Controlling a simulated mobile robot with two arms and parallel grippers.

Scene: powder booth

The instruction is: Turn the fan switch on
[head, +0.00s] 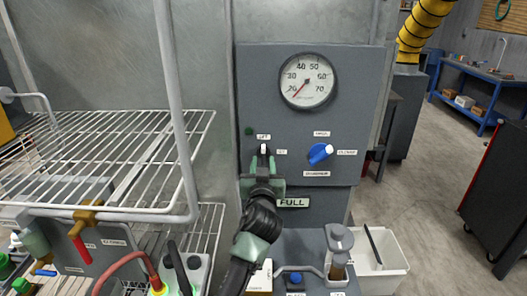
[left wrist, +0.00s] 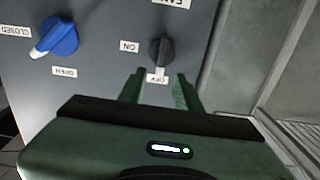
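The fan switch (left wrist: 161,50) is a small black rotary knob with a white pointer tip on the grey control panel (head: 300,120). In the left wrist view its tip points at the OFF label, with the ON label to one side. In the head view the switch (head: 264,149) shows its white tip pointing up, just beyond my gripper. My left gripper (head: 264,163) is in front of the panel. In the left wrist view the gripper (left wrist: 158,82) is open, its two green fingers apart on either side of the pointer end, with nothing visibly held. My right gripper is out of view.
A blue knob (head: 319,154) with a white tip sits right of the switch. A round gauge (head: 308,81) is above, and a dark green lamp (head: 248,131) is upper left. A wire rack (head: 100,160) stands close on the left. A white bin (head: 385,280) is below right.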

